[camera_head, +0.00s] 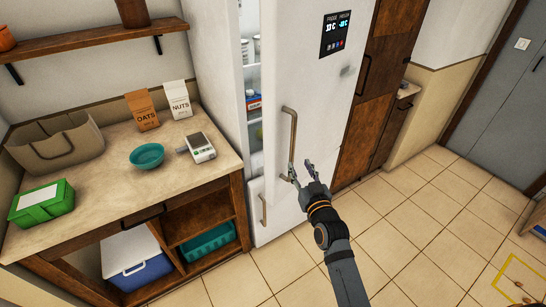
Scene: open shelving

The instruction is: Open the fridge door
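The white fridge door (335,110) stands ajar; the fridge interior (252,75) with shelves and a few items shows along its left edge. The door's long vertical handle (293,140) is on its left side. My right gripper (300,168) is at the handle's lower end, with its fingers spread apart. The left finger is close to or touching the handle's lower end; I cannot tell which. The handle does not appear to be between the fingers. A lower compartment with its own handle (264,208) is below. My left gripper is not in view.
A counter (110,190) on the left holds a bowl (147,156), a scale (201,147), bags, a basket (58,142) and a green box (41,202). A wooden cabinet (385,65) stands right of the fridge. The tiled floor (420,220) in front is clear.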

